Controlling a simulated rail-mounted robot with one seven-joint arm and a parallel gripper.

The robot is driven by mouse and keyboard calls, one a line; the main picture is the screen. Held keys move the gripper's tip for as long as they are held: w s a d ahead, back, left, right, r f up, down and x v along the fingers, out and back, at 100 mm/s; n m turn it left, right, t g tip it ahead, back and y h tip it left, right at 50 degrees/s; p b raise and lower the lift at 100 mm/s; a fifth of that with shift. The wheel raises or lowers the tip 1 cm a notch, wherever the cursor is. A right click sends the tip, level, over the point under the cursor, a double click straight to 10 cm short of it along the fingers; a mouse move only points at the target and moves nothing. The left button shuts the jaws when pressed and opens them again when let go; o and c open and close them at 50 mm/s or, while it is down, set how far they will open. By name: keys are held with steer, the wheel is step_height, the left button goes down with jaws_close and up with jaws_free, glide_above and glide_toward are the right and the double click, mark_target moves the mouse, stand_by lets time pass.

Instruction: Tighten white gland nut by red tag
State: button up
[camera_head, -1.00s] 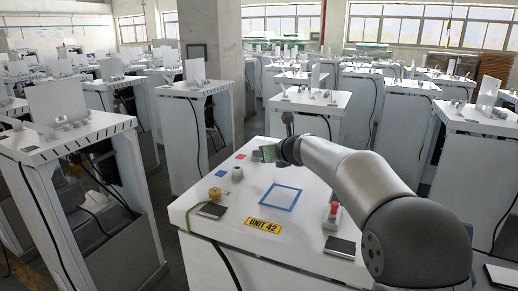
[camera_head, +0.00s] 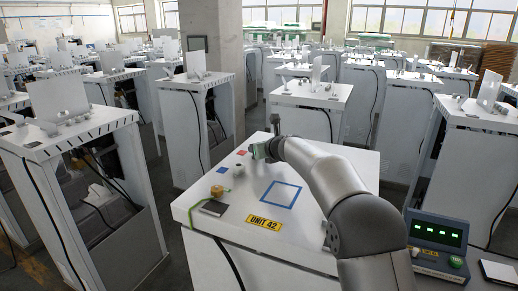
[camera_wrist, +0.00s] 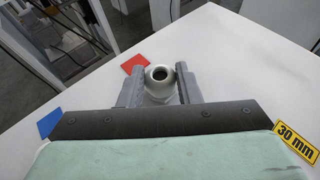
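In the wrist view, a pale grey-white gland with a domed nut (camera_wrist: 160,76) and a dark round bore stands upright on the white top. The red tag (camera_wrist: 133,63) lies beside it at upper left; it also shows in the head view (camera_head: 241,153). My gripper (camera_wrist: 161,90) has one finger on each side of the gland, close to its sides. I cannot tell whether the fingers touch it. In the head view my gripper (camera_head: 262,150) is low over the far part of the white top and seems to hide this gland.
A blue square outline (camera_head: 282,195) is clear. A box with green indicators (camera_head: 436,231) stands at right.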

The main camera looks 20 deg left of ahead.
steer(key=shift+s+a+r+m+h+p, duration=0.1)
steer(key=shift+s+r+m+h+p, duration=0.1)
steer(key=shift+m+h+p, duration=0.25)
steer(key=shift+f+m+t+h+p, duration=0.1)
steer(key=shift+m+t+h+p, duration=0.15)
steer(key=shift+t+p, duration=0.3)
steer(key=shift+w+f, duration=0.1)
steer(key=o, duration=1)
steer(key=b+v, duration=0.4)
steer(key=v, duration=1.3)
